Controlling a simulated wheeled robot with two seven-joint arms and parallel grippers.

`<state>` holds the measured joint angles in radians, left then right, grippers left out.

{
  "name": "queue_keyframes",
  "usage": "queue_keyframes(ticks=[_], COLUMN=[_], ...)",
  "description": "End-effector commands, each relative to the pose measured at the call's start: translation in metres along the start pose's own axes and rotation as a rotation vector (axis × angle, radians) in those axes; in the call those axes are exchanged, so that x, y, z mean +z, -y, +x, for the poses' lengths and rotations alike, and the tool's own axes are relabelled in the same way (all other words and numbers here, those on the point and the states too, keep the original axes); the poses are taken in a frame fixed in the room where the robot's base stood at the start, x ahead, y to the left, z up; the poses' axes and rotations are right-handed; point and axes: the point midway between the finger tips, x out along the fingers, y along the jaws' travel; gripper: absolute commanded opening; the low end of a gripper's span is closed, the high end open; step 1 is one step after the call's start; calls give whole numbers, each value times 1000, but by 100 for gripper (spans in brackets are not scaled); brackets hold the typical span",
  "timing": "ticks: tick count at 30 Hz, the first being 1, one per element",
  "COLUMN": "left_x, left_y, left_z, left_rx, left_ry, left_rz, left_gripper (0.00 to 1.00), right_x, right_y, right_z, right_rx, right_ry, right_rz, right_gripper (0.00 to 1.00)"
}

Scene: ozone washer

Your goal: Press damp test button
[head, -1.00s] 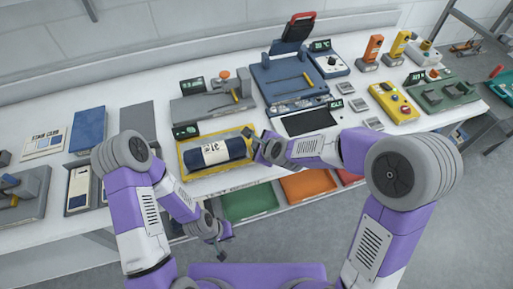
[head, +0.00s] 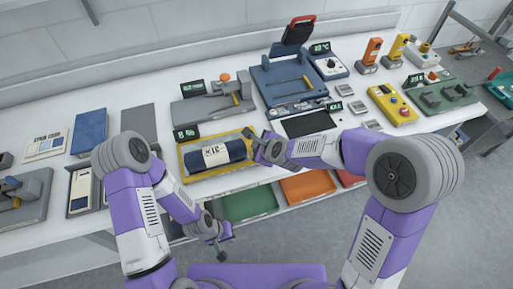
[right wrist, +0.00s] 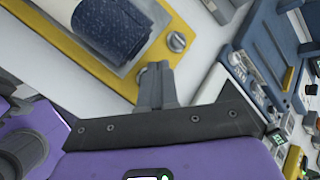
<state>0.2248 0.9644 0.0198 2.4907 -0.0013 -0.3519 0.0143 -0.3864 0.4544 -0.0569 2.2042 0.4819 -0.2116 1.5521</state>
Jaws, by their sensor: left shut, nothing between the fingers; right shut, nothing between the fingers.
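A dark blue roll with a white printed label (head: 215,155) lies in a yellow-rimmed tray (head: 190,175) on the bench. The roll's end (right wrist: 108,25) and the yellow rim (right wrist: 95,55) show in the right wrist view. A small round grey knob (right wrist: 177,41) sits on the rim's corner; no marking on it is readable, so I cannot tell if it is the damp test button. My right gripper (head: 247,133) is shut and empty at the tray's right end, its fingertips (right wrist: 154,72) close to the knob; contact is unclear. My left gripper (head: 221,255) is shut and empty, low in front of the bench.
A small green-lit display (head: 186,133) stands behind the tray. A dark flat panel (head: 308,123) lies to its right. A yellow box with coloured buttons (head: 392,105) is further right. Green (head: 248,204) and orange (head: 307,186) bins sit below the bench's front edge.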

Motion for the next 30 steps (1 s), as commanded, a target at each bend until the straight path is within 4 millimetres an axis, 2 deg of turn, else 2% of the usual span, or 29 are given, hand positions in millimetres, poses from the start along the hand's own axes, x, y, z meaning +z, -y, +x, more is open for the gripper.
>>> queue_keyframes(ticks=[13,25,30], left_x=[0,2,2], left_y=[-2,-15,-17], left_z=[-5,-39,-45], left_rx=[0,0,0], left_ry=[0,0,0], left_rz=[0,0,0], left_gripper=[0,0,0], right_x=[3,24,27], right_y=[3,24,27], right_z=[-4,-32,-37], right_rx=[-1,-1,-1], right_ry=[1,1,1], right_rz=[0,0,-1], right_gripper=[0,0,0])
